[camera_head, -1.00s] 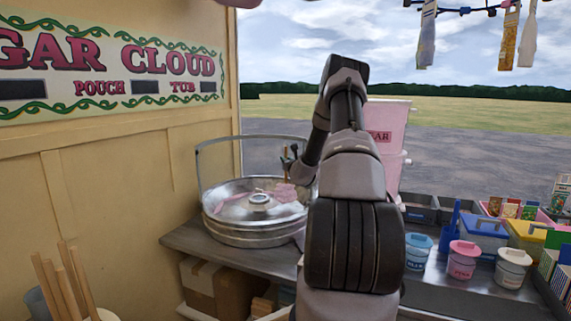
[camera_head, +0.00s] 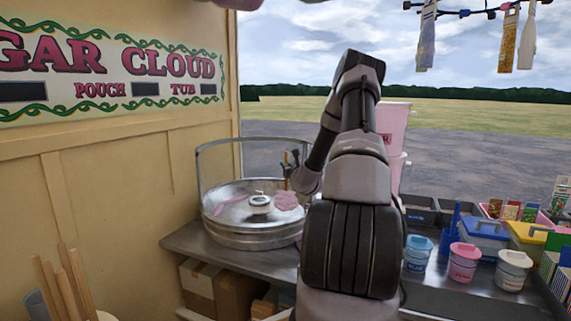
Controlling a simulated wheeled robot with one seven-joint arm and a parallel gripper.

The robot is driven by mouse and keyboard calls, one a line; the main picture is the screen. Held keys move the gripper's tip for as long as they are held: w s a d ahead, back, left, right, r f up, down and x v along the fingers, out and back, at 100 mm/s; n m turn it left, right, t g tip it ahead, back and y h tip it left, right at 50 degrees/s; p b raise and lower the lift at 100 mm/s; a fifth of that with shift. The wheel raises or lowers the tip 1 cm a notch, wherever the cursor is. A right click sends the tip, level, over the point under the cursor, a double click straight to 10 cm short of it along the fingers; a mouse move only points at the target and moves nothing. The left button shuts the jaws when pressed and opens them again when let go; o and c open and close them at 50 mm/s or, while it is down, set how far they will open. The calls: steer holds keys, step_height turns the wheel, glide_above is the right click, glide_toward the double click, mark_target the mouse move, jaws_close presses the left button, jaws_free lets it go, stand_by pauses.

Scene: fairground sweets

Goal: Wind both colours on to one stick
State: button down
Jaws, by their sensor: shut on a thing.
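The candy floss machine (camera_head: 245,236) is a round metal pan with a central spinner head (camera_head: 260,203) on the counter at centre left. A curved clear guard stands behind it. My gripper (camera_head: 290,160) is over the right rim of the pan, partly hidden by my arm. It is shut on a thin wooden stick, with a pink clump of floss (camera_head: 286,201) at its lower end, inside the pan. More faint pink floss (camera_head: 232,198) lies in the pan left of the spinner. No second colour of floss can be made out.
Blue, pink and white tubs (camera_head: 464,262) stand on the counter at right, near lidded boxes (camera_head: 486,232). A pink sugar container (camera_head: 393,125) stands behind my arm. Spare wooden sticks (camera_head: 70,285) are at lower left.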

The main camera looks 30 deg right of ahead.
steer(key=w+a, duration=0.1)
steer(key=a, duration=1.9)
steer(key=w+a+x, duration=0.1)
steer(key=a+x, duration=0.1)
steer(key=x, duration=0.9)
steer(key=w+d, duration=0.6)
steer(key=d, duration=0.1)
steer(key=shift+w, duration=0.35)
